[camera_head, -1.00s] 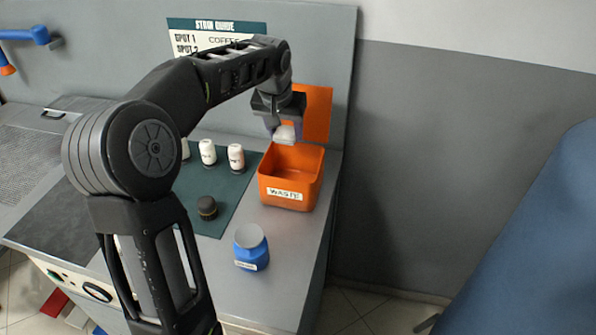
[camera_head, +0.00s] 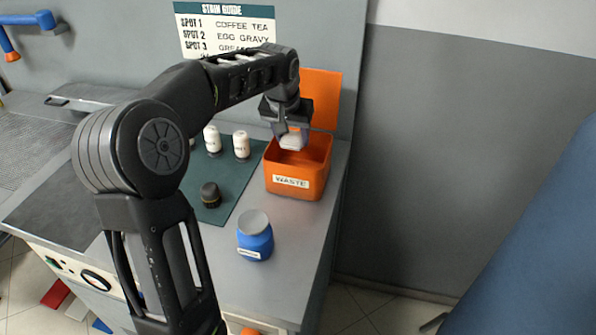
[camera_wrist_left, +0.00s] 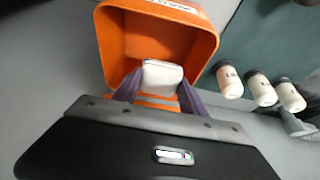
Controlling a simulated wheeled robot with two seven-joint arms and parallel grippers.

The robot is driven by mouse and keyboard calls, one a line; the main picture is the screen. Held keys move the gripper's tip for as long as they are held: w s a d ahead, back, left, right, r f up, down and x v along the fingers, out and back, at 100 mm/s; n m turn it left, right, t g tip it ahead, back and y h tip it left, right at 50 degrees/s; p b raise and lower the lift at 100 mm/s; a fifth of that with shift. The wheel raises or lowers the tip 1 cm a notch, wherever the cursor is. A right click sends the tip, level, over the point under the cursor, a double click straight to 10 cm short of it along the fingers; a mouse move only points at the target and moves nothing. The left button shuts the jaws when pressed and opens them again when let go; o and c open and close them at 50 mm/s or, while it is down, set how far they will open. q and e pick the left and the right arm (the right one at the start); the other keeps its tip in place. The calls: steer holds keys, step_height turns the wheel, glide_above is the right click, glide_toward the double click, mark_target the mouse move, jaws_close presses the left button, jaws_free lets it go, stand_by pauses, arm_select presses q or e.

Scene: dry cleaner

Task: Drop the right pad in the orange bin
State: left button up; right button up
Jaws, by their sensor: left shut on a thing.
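My left gripper (camera_head: 291,137) is shut on a white pad (camera_head: 291,143) and holds it over the open mouth of the orange bin (camera_head: 297,180), which is labelled WASTE. In the left wrist view the pad (camera_wrist_left: 162,75) sits between the two purple-grey fingers (camera_wrist_left: 160,85), with the bin's inside (camera_wrist_left: 150,35) behind it. Whether the pad is above or slightly below the rim is hard to tell. The bin's orange lid (camera_head: 321,97) stands open behind it. My right gripper is not in view.
A blue jar with a grey lid (camera_head: 255,238) stands in front of the bin. White bottles (camera_head: 241,145) and a dark round brush or cap (camera_head: 210,195) stand on a green mat (camera_head: 226,215). A stain guide sign (camera_head: 228,28) is on the back panel. The counter ends right of the bin.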

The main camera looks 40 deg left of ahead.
arm_select(q)
steer(key=o, duration=1.5)
steer(key=v, duration=0.7)
steer(key=shift+r+b, duration=0.3)
steer(key=shift+b, duration=0.15)
steer(key=shift+s+d, duration=0.15)
steer(key=shift+s, duration=0.05)
